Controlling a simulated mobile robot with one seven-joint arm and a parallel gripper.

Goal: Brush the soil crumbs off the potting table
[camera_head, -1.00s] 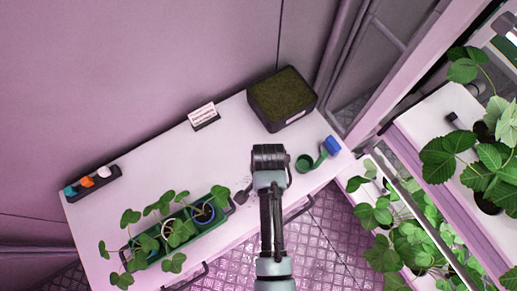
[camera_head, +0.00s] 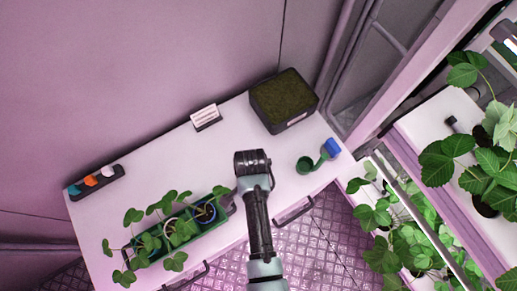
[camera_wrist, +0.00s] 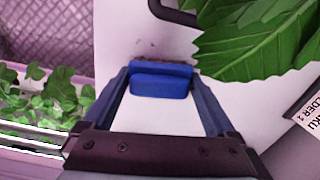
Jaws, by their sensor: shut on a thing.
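The white potting table (camera_head: 150,190) runs diagonally across the head view. My gripper (camera_head: 252,160) is over its right half, beside the green planter, and hides the surface beneath it. In the wrist view my gripper (camera_wrist: 161,78) is shut on a blue block-shaped tool (camera_wrist: 160,85), perhaps a brush. Dark soil crumbs (camera_wrist: 150,50) lie on the white surface just beyond the tool. Whether the tool touches the table I cannot tell. In the head view the crumbs are hidden or too small to make out.
The green planter (camera_head: 205,239) with leafy plants stands left of my gripper; a large leaf (camera_wrist: 250,45) overhangs in the wrist view. A dark soil tray (camera_head: 283,108), label card (camera_head: 205,116), green cup (camera_head: 304,164), blue-ended item (camera_head: 330,149) and small coloured-item tray (camera_head: 97,181) stand around. The table's middle is clear.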

